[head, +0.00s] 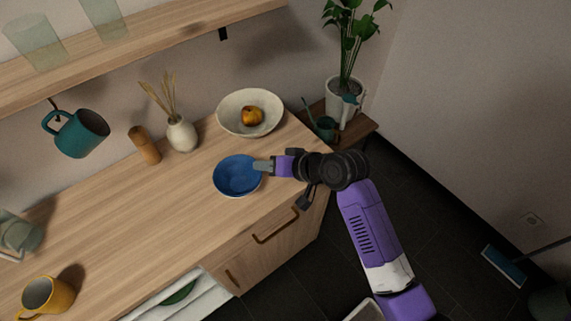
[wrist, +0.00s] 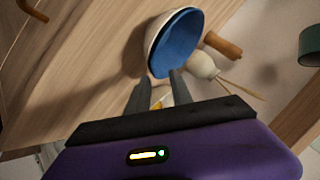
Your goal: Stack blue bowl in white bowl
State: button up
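The blue bowl (head: 234,176), blue inside with a pale outside, stands upright on the wooden counter near its front edge. In the wrist view the blue bowl (wrist: 178,42) lies just beyond the fingertips. My gripper (head: 262,165) is at the bowl's right rim. In the wrist view my gripper (wrist: 160,80) has its fingers apart, with the near rim around the gap between the tips; contact cannot be told. The white bowl (head: 229,115) stands behind the blue bowl, near the counter's right end, with an orange-yellow fruit (head: 252,115) inside.
A white vase (head: 182,134) with dried stems and a wooden mill (head: 145,146) stand left of the white bowl. A yellow mug (head: 45,296) is at the far left. A shelf (head: 150,35) hangs above. The counter's middle is clear.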

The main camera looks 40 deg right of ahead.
jog(key=v, duration=0.9)
jog(key=shift+s+r+b, duration=0.25)
jog(key=shift+r+b, duration=0.05)
jog(key=shift+b, duration=0.05)
jog(key=shift+d+f, duration=0.1)
jog(key=shift+d, duration=0.05)
jog(key=s+f+n+t+h, duration=0.15)
jog(key=s+f+h, duration=0.3)
jog(key=s, duration=0.95)
jog(key=s+a+r+n+t, duration=0.1)
jog(key=s+a+r+n, duration=0.1)
jog(key=s, duration=0.4)
jog(key=s+a+r+n+t+y, duration=0.1)
jog(key=s+a+r+n+t, duration=0.1)
jog(key=s+a+r, duration=0.2)
jog(key=s+r, duration=0.3)
jog(key=shift+s+a, duration=0.3)
